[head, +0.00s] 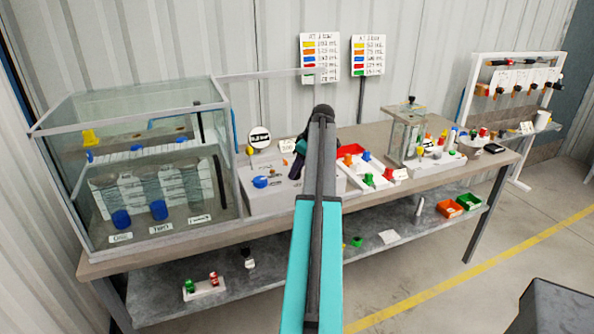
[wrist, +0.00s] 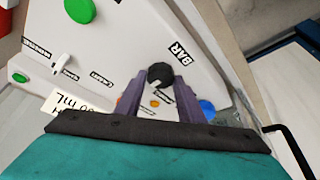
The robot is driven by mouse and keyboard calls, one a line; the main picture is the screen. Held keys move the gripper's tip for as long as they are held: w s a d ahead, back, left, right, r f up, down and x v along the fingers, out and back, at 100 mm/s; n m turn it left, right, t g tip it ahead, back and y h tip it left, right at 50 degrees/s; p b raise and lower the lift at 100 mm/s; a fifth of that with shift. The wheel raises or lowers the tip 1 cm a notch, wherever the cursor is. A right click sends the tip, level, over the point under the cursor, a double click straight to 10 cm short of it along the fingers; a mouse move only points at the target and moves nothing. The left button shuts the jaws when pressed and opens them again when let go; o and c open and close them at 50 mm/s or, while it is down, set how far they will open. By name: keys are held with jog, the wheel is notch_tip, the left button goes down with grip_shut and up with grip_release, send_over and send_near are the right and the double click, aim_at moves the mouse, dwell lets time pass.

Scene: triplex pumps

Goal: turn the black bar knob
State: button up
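The black bar knob (wrist: 160,75) is round and dark. My gripper (wrist: 162,88) is open in the wrist view, with one purple-grey finger on each side below the knob. The fingertips are close to the knob, but I cannot tell whether they touch it. In the head view my gripper (head: 299,158) hangs over the right part of the white console (head: 262,200), partly behind my arm. I cannot make out the knob there.
The wrist view shows a green button (wrist: 80,10), a white switch (wrist: 62,61) and a blue part (wrist: 207,108) nearby. A glass tank (head: 140,110) stands left of the console.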

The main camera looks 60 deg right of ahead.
jog(key=o, duration=0.3)
jog(key=shift+w, duration=0.15)
jog(key=shift+o, duration=0.2)
jog(key=shift+r, duration=0.1)
jog(key=b+v, duration=0.2)
jog(key=v, duration=1.1)
jog(key=shift+s+r+b, duration=0.25)
jog(key=shift+r+b, duration=0.05)
